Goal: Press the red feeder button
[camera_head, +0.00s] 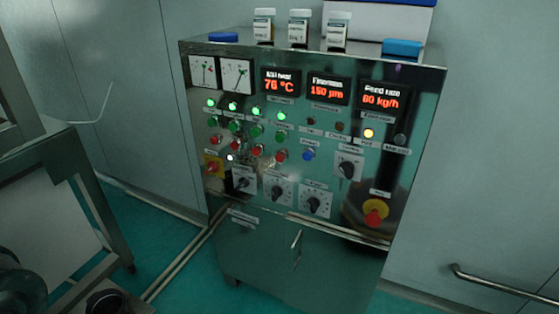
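A reflective control cabinet (262,228) stands in the middle of the view. Its front carries a row of small red buttons: one at the left end (215,140), two in the middle (235,146) (256,151), and one at the right end (280,156). Green buttons and lit green lamps sit above them. The small labels are too blurred to tell which red button is the feeder's. A larger red mushroom button (374,214) on a yellow base is at the lower right of the panel. Neither of my grippers is in view, and nothing touches the panel.
The panel also has red-lit displays (380,96), a blue button (308,155) and several black knobs (314,204). Several labelled jars (298,28) stand on top. A metal frame (60,150) is at left; a rail (500,285) is at lower right. Green floor shows in front.

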